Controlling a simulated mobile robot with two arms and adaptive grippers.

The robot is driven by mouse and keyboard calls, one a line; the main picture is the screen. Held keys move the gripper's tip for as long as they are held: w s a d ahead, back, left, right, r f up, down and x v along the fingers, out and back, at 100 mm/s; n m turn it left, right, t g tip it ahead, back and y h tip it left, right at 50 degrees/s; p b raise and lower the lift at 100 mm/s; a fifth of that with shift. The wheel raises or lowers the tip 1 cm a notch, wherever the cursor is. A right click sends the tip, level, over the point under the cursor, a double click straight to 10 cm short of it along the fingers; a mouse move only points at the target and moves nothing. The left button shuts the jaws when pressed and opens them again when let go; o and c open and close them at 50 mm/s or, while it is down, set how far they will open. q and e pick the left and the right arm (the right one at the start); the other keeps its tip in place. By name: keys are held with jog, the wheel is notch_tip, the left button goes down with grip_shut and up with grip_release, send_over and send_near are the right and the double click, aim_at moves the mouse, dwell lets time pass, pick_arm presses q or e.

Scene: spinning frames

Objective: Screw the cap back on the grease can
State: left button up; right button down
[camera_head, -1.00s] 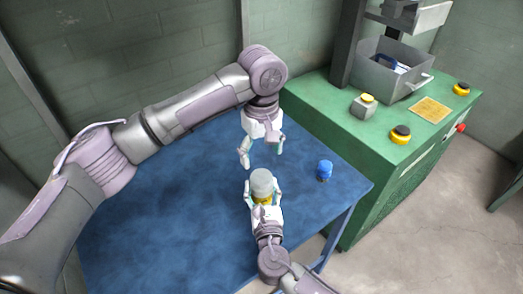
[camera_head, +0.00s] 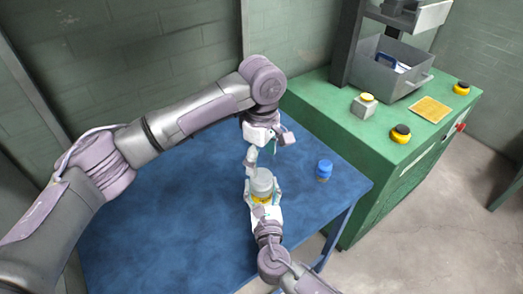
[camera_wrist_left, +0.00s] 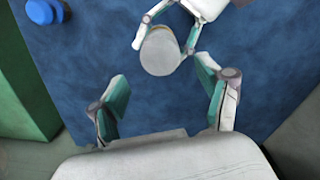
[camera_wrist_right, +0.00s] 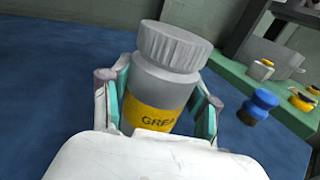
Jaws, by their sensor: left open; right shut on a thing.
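The grease can (camera_head: 261,198) is grey with a yellow label, and it also shows in the right wrist view (camera_wrist_right: 152,118). The ridged grey cap (camera_wrist_right: 173,46) sits on top of it; whether it is screwed tight I cannot tell. The cap also shows in the head view (camera_head: 261,179) and in the left wrist view (camera_wrist_left: 160,50). My right gripper (camera_head: 262,203) is shut around the can's body and holds it upright. My left gripper (camera_head: 269,149) is open and empty, just behind and above the cap, with its fingers (camera_wrist_left: 167,100) apart from it.
A green machine cabinet (camera_head: 365,160) with yellow and black buttons and a grey bin (camera_head: 390,70) stands at the right. The left part of the table is clear.

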aim_at(261, 176)
pick_arm(q)
notch_tip(261, 176, down, 6)
jog(key=shift+r, duration=0.15)
dwell(0.3)
